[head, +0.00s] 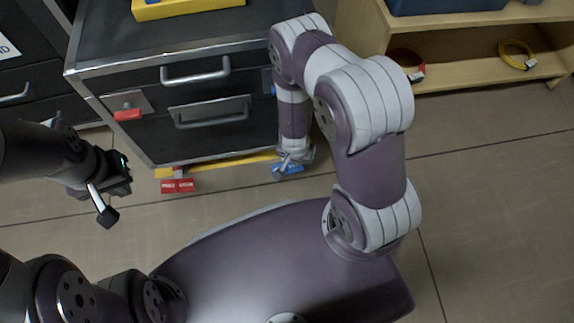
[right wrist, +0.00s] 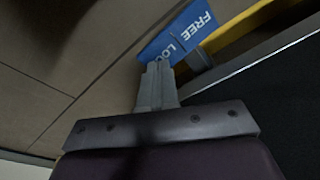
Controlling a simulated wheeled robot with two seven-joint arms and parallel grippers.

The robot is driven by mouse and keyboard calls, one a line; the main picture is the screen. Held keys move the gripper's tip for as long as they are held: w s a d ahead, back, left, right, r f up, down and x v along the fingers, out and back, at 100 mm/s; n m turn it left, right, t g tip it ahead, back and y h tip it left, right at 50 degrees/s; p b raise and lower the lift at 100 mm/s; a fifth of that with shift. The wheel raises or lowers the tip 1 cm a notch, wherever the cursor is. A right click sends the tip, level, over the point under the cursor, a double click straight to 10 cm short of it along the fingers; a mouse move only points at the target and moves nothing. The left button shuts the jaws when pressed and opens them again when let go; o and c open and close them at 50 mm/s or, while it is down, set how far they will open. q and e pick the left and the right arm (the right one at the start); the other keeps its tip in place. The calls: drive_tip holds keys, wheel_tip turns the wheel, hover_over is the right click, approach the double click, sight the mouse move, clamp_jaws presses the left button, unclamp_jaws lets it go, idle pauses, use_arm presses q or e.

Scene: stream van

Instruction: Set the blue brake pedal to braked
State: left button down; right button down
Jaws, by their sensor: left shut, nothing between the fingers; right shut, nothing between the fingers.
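The blue brake pedal (head: 288,170) sits low at the bottom right front corner of the dark cart, near the floor. In the right wrist view the pedal (right wrist: 190,27) is a blue plate with white lettering that includes "FREE". My right gripper (head: 292,156) is shut and empty, pointing down at the pedal. In the right wrist view its fingertips (right wrist: 158,68) are at the pedal's near edge and overlap it; I cannot tell whether they touch. My left gripper (head: 108,214) is shut and empty, in front of the cart at the left.
A red pedal (head: 177,186) sits at the cart's lower left. A yellow bar (head: 232,163) runs along the cart's base. The cart (head: 215,138) has drawers with metal handles. A wooden shelf (head: 455,70) stands at the right. The floor (head: 490,190) at the right is clear.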

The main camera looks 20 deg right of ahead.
drive_tip(key=shift+f+b, duration=0.9)
drive_tip(key=shift+f, duration=0.3)
idle(1.0)
drive_tip(key=shift+r, duration=0.1)
wheel_tip(320, 180, up, 7)
drive_tip(key=p, duration=0.7)
drive_tip(key=shift+r, duration=0.1)
